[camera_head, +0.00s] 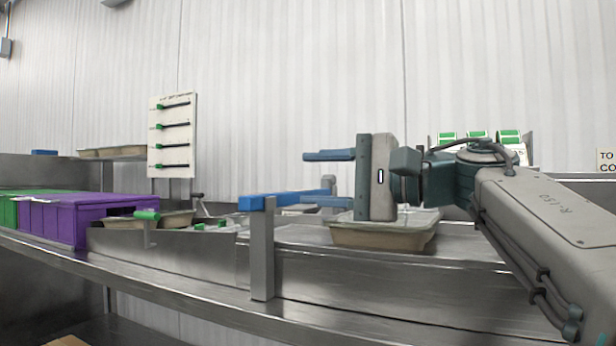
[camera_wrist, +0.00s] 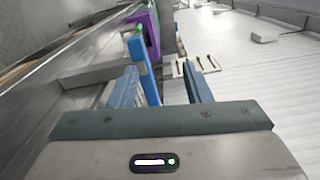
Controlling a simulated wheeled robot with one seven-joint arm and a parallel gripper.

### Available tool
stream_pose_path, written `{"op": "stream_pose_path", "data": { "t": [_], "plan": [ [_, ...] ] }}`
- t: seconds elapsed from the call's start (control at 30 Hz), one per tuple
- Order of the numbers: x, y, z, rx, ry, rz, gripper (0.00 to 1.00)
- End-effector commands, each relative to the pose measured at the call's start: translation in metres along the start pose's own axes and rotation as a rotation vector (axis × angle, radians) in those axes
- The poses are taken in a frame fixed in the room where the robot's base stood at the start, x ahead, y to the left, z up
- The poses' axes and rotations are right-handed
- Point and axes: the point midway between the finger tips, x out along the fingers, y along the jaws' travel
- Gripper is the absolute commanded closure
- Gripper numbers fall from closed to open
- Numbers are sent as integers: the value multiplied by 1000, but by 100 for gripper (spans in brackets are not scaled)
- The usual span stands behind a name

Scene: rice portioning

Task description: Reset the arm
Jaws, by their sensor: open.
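My gripper (camera_head: 328,178) is in the right half of the head view, reaching left from my grey arm. Its two blue fingers are spread apart, one above the other, with nothing between them. In the wrist view my gripper (camera_wrist: 160,88) also shows open and empty, the fingers pointing toward the purple bin and the white panel. A blue bar on a grey post (camera_head: 262,250) stands left of and below the fingers.
Purple bins (camera_head: 68,222) and green bins (camera_head: 10,210) stand at the left. A white panel with several green-handled tools (camera_head: 172,136) rises behind. A green-handled tool (camera_head: 147,216) stands by another tray (camera_head: 176,219). Green-topped items (camera_head: 508,137) sit at the back right.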

Motion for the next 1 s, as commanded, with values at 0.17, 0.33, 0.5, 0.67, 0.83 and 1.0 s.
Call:
{"op": "stream_pose_path", "data": {
  "t": [0.17,0.33,0.5,0.67,0.83,1.0],
  "plan": [
    [0,0,0,0,0,0,55],
    [0,0,0,1,0,0,55],
    [0,-24,-4,110,31,-62,55],
    [-7,-75,-24,452,109,-249,55],
    [-28,-116,-57,918,180,-511,55],
    [-57,-133,-92,1389,221,-795,55]
  ]
}}
